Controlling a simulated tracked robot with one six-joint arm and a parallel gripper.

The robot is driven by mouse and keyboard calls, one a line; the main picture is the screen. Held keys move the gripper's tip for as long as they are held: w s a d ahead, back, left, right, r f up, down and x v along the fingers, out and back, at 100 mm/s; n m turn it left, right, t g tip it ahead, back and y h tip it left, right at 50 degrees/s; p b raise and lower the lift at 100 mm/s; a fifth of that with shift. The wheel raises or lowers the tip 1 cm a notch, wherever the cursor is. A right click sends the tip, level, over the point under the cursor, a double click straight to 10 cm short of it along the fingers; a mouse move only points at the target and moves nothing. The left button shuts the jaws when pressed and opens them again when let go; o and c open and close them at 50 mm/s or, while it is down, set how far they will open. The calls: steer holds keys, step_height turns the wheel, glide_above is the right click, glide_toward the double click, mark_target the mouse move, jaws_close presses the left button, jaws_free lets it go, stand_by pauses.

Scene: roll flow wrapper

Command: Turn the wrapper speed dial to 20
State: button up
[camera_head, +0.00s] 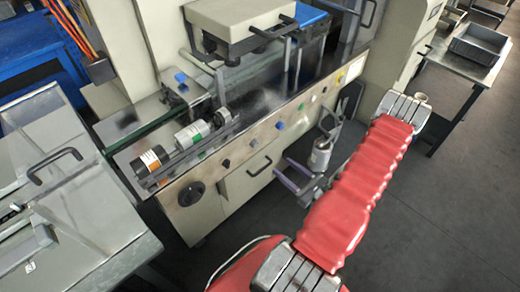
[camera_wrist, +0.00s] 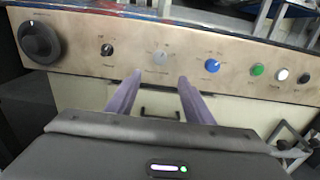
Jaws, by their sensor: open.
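The control panel shows a row of knobs in the wrist view. A grey dial (camera_wrist: 160,58) with small markings sits just beyond the gap between my fingertips. To its left are a small black knob (camera_wrist: 107,49) and a large black dial (camera_wrist: 40,42); to its right is a blue knob (camera_wrist: 212,65). The labels are too small to read, so I cannot tell which is the wrapper speed dial. My gripper (camera_wrist: 160,77) is open and empty, its purple fingers pointing at the panel. It also shows in the head view (camera_head: 281,165), apart from the panel front.
Green (camera_wrist: 258,70), white (camera_wrist: 282,75) and black (camera_wrist: 304,78) buttons lie right of the blue knob. A cabinet handle (camera_head: 259,167) is below the panel. Rolls (camera_head: 193,135) lie on the machine top.

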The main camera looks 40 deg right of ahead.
mark_target(257, 146)
steer(key=shift+w, duration=0.1)
steer(key=shift+w+a, duration=0.15)
steer(key=shift+w, duration=3.3)
steer(key=shift+w+a, duration=0.1)
steer(key=shift+w, duration=3.3)
steer(key=shift+c, duration=0.4)
steer(key=c, duration=0.9)
steer(key=shift+a, duration=0.15)
steer(key=shift+c, duration=0.3)
